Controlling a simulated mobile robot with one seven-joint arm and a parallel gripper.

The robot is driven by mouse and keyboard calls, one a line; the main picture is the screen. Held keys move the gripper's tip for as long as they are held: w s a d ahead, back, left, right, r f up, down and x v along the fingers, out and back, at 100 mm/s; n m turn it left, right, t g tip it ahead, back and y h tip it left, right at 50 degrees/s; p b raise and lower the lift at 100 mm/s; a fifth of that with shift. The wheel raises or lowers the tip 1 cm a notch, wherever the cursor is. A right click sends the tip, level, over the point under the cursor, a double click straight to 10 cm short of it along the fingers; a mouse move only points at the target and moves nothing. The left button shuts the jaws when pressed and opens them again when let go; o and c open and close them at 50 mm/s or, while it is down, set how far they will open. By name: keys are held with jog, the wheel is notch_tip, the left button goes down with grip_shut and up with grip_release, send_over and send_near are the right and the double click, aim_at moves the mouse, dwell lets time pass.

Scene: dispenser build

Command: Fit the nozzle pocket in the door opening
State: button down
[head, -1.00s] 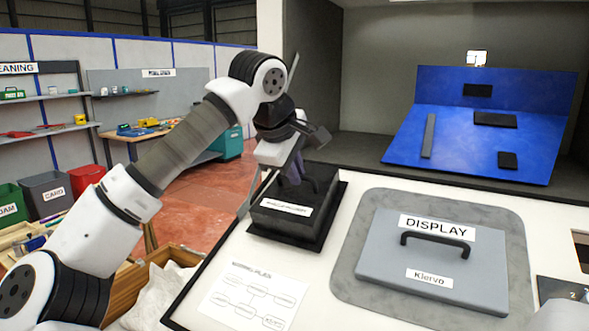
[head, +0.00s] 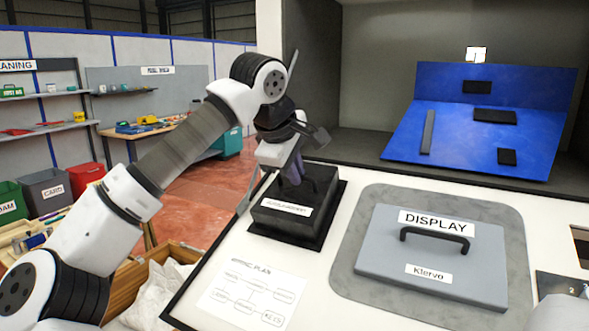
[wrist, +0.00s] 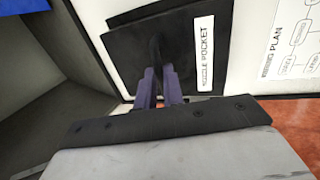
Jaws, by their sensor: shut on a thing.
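The nozzle pocket (head: 285,209) is a black box with a white label, standing on a black base plate at the left of the white worktop. In the wrist view the black nozzle pocket (wrist: 190,57) shows its label and a thin upright handle. My gripper (head: 292,178) is above the box, and its purple fingers (wrist: 159,75) are shut on that handle. The box looks level and still at its base plate; any gap beneath is hidden. A blue sloped panel (head: 400,140) with several black patches stands at the back; I cannot tell which part is the door opening.
A grey panel (head: 380,258) labelled DISPLAY, with a black handle, lies on a grey mat (head: 345,275) to the right. A printed wiring plan (head: 250,292) lies in front of the box. A grey wall (head: 313,95) stands behind my gripper.

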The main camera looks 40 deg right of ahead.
jog(key=c, duration=1)
grip_release()
jog(key=shift+o, duration=0.2)
jog(key=shift+a+r, duration=0.1)
jog(key=shift+r, duration=0.1)
jog(key=shift+v, duration=2.85)
